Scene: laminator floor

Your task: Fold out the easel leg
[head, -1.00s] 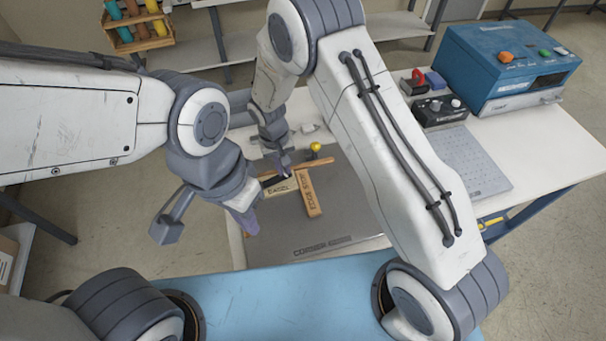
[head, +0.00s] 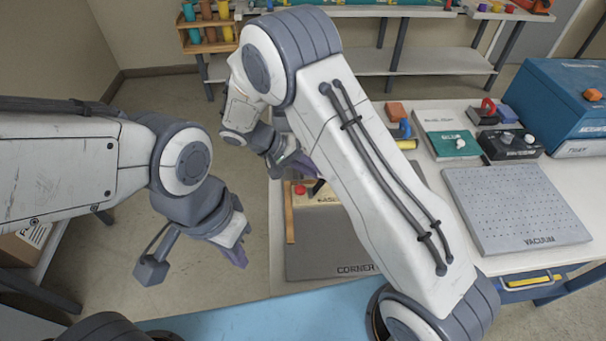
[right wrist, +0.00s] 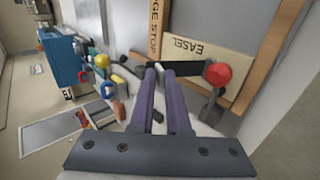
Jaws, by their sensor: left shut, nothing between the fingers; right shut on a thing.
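The easel board (right wrist: 240,63), a pale wooden piece lettered EASEL, lies on the grey corner plate (head: 335,257); my right arm partly covers it in the head view. In the right wrist view a black bar (right wrist: 185,68) lies along the board and ends beside a red knob (right wrist: 218,75); it looks like the easel leg. My right gripper (right wrist: 166,70) is shut on this black bar. In the head view the right gripper (head: 302,170) is partly hidden beside my forearm. My left gripper (head: 240,256) is shut and empty, left of the plate over the floor.
A wooden edge stop (right wrist: 155,35) and another wooden strip (right wrist: 272,50) border the board. The perforated vacuum plate (head: 515,205), a black control box (head: 510,145) and the blue machine (head: 560,100) stand at the right of the table.

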